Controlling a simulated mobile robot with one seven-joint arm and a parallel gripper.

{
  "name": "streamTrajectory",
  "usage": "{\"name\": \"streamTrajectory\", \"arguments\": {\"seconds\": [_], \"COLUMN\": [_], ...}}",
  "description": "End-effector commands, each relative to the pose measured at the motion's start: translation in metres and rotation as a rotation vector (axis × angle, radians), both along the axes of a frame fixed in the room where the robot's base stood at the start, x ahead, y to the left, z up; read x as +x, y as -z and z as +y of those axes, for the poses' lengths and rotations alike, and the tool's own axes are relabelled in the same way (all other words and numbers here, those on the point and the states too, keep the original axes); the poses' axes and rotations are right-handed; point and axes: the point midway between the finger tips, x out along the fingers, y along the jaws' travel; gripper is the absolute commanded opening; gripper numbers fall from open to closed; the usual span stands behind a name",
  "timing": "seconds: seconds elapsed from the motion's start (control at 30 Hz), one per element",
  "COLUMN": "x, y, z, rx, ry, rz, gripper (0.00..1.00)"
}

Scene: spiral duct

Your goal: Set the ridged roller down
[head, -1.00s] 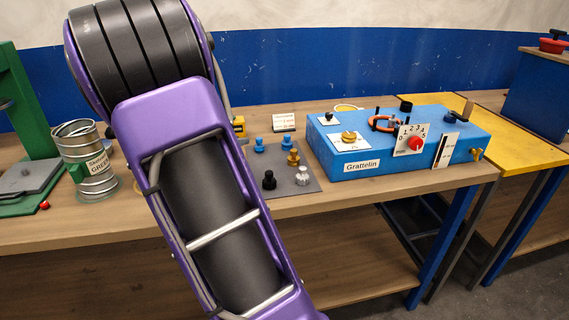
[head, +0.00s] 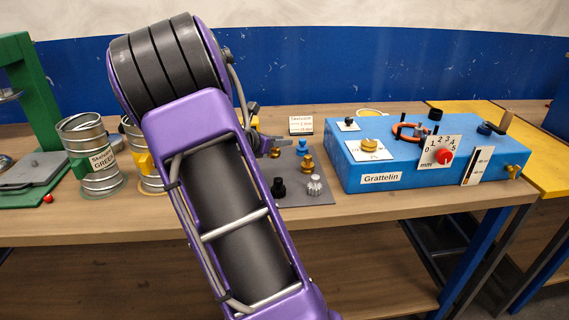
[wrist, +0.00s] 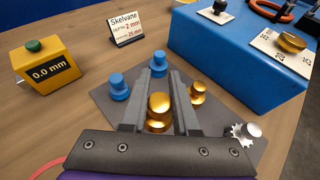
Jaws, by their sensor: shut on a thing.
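My gripper (wrist: 168,75) is shut on a gold stepped roller (wrist: 158,106), which sits between its fingers over the grey mat (wrist: 108,98). I cannot tell if the roller touches the mat. Another gold roller (wrist: 197,91) stands close to the right finger.
Blue pieces (wrist: 118,87) and a black piece (head: 279,187) stand on the mat. The blue Grattelin box (head: 420,160) is to the right. A yellow 0.0 mm gauge (wrist: 46,68) and the Skelvane card (wrist: 126,25) stand behind. Bare wood lies between gauge and mat.

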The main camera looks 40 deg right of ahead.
Motion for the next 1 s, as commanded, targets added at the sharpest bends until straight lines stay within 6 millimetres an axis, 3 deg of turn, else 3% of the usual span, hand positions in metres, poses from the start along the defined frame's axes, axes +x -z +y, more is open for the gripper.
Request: {"name": "streamTrajectory", "arguments": {"seconds": [0.43,0.83,0.87,1.0], "x": [0.0,0.0,0.0,0.0], "y": [0.052,0.058,0.058,0.057], "z": [0.0,0.0,0.0,0.0], "rx": [-0.001,-0.001,0.0,0.0], "ry": [0.0,-0.001,-0.001,-0.001], "rz": [0.002,-0.002,-0.001,-0.001], "gripper": [0.0,0.0,0.3,0.55]}}
